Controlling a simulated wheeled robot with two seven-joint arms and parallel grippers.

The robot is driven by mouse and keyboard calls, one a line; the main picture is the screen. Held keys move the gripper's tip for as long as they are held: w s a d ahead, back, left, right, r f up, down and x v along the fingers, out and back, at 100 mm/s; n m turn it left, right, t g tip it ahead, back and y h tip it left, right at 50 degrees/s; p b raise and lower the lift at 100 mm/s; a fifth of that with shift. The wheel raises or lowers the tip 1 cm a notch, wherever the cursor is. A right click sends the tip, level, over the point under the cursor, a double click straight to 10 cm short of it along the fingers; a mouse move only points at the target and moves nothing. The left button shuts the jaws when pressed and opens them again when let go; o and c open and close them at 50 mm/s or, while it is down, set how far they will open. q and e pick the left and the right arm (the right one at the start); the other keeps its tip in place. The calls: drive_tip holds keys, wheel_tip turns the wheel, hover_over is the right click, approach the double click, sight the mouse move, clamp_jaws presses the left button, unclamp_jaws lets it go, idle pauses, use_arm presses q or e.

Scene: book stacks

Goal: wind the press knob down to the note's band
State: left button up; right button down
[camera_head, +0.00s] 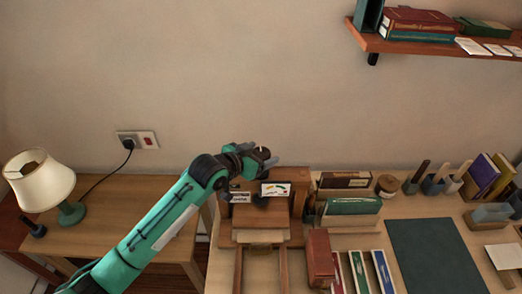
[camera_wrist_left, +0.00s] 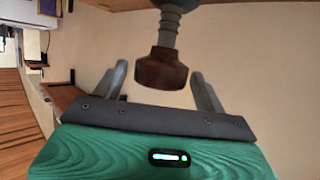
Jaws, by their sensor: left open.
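The wooden book press (camera_head: 296,180) stands on the desk in the middle of the head view. Its brown knob (camera_head: 263,153) sits at the top of a dark screw. A white card with a coloured, dial-like mark (camera_head: 275,189) is on the press front, beside a dark label (camera_head: 239,197); their writing is too small to read. My left gripper (camera_head: 257,158) is at the knob. In the left wrist view the knob (camera_wrist_left: 162,71) lies between the fingers of my left gripper (camera_wrist_left: 160,76), with gaps on both sides. My right gripper is out of view.
Right of the press stand a red block-like book (camera_head: 320,258), upright books, pots of tools and a dark green mat (camera_head: 436,256). A lamp (camera_head: 40,182) stands at the left. A shelf (camera_head: 400,45) hangs at upper right.

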use_arm(q)
drive_tip(key=shift+w+d+f, duration=0.15)
drive_tip(key=shift+w+d, duration=0.05)
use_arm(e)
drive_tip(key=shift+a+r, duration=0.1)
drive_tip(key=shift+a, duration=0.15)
use_arm(q)
drive_tip(key=shift+c, duration=0.3)
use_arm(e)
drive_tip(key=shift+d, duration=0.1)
use_arm(q)
drive_tip(key=c, duration=0.9)
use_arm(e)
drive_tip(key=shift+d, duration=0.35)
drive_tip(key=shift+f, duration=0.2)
